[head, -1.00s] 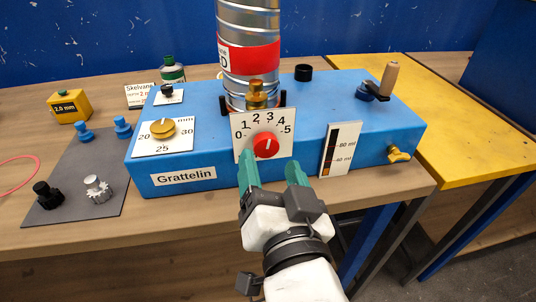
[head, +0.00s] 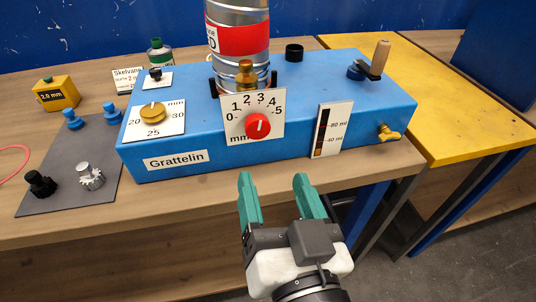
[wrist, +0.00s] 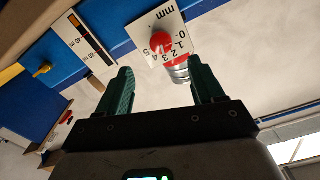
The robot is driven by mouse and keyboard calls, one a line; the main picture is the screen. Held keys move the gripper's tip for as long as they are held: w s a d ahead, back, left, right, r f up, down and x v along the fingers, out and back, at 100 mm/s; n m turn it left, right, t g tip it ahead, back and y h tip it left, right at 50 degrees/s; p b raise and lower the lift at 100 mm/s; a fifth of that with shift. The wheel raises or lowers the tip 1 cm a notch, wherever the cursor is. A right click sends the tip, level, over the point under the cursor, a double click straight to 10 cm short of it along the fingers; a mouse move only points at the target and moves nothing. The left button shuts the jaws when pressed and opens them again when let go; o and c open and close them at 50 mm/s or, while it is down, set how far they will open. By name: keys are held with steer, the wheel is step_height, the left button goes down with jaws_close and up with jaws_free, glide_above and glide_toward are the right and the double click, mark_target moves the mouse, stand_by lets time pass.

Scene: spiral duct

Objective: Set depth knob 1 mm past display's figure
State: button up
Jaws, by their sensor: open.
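The red knob (head: 258,125) sits on a white dial plate (head: 236,128) marked 0 to 5 and mm, on the front of the blue machine (head: 215,160). Its white mark points roughly upward, near 3 or 4; the exact reading is too small to tell. A yellow block (head: 57,94) labelled 2.0 mm stands at the far left. My gripper (head: 272,182) is open and empty, in front of and below the knob, apart from it. In the wrist view the red knob (wrist: 161,42) shows beyond the open fingers.
A second dial with a brass knob (head: 153,113) reads in mm, 20 to 30. An ml scale (head: 329,130) and a brass tap (head: 388,132) are at right. A metal duct (head: 238,62) rises behind. A grey mat (head: 65,190) holds several small knobs.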

mark_target(257, 130)
steer(key=w+a+n+p, duration=0.1)
steer(key=w+n+p, duration=0.1)
steer(key=w+n, duration=0.1)
steer(key=w+a+n+p, duration=0.1)
steer(key=w+n+p, duration=0.1)
steer(key=w+n, duration=0.2)
steer(key=w+a+n+p, duration=0.1)
steer(key=w+n+p, duration=0.1)
steer(key=n, duration=0.3)
steer(key=shift+w+r+p, duration=0.2)
steer(key=shift+w+p, duration=0.1)
steer(key=shift+w, duration=0.35)
steer(key=c, duration=1.1)
steer(key=shift+o, duration=0.2)
